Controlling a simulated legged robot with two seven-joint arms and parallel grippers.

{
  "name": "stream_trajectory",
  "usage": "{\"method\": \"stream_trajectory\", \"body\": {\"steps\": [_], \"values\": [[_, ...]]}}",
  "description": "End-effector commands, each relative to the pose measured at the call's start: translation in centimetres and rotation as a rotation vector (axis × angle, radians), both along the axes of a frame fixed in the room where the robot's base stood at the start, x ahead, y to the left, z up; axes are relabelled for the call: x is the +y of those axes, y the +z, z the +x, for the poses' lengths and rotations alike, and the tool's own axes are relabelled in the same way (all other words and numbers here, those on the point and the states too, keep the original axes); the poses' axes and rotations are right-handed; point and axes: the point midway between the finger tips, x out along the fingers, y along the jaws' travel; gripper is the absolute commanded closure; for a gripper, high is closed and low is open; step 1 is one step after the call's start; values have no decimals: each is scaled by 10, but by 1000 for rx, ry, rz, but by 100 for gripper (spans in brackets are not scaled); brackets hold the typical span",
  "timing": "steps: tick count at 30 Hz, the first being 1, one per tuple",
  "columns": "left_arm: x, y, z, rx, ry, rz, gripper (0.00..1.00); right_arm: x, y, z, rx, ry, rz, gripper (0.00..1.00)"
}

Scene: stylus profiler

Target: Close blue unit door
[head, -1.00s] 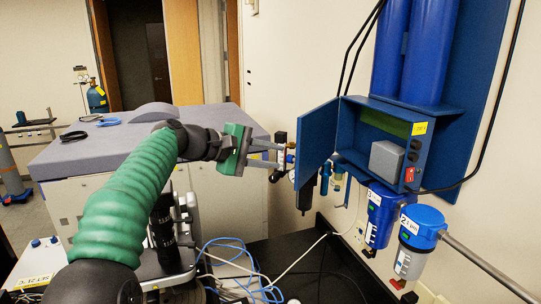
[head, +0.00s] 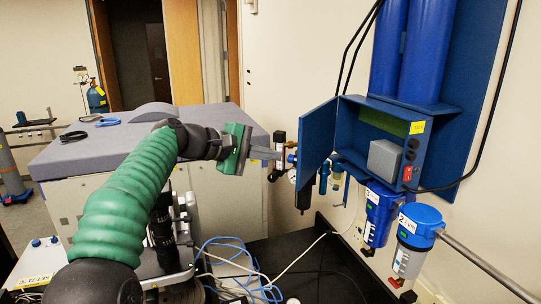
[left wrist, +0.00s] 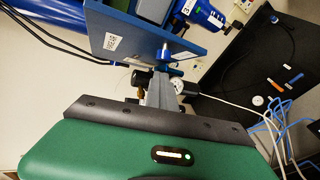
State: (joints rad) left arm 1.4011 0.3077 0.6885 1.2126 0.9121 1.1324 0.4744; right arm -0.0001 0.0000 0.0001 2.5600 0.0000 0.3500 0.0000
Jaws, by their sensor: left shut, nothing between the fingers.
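The blue unit (head: 372,148) is a box on the wall at the right of the head view, its inside showing. Its blue door (head: 316,140) stands open, swung out to the left; it also shows in the left wrist view (left wrist: 140,38), with a white label. My left gripper (head: 283,154) is shut and empty, just left of the door's outer edge. In the left wrist view its fingers (left wrist: 160,88) point toward the door's edge. I cannot tell whether the tips touch the door. My right gripper is out of view.
Blue-topped filter canisters (head: 417,238) hang below the unit. A gauge and fittings (head: 305,185) sit behind the fingertips. Black cables hang around the box. A large grey-topped machine (head: 150,130) stands behind my left arm. Loose cables (head: 235,262) lie below.

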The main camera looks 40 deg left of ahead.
Motion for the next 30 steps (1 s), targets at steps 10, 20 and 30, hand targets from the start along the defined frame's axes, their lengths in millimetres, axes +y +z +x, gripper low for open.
{"method": "stream_trajectory", "body": {"steps": [10,20,30], "values": [[2,0,0,-1,1,-1,100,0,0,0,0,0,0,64],[2,0,0,-1,1,-1,78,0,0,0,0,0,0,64],[0,0,0,0,0,0,60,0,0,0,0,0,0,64]]}}
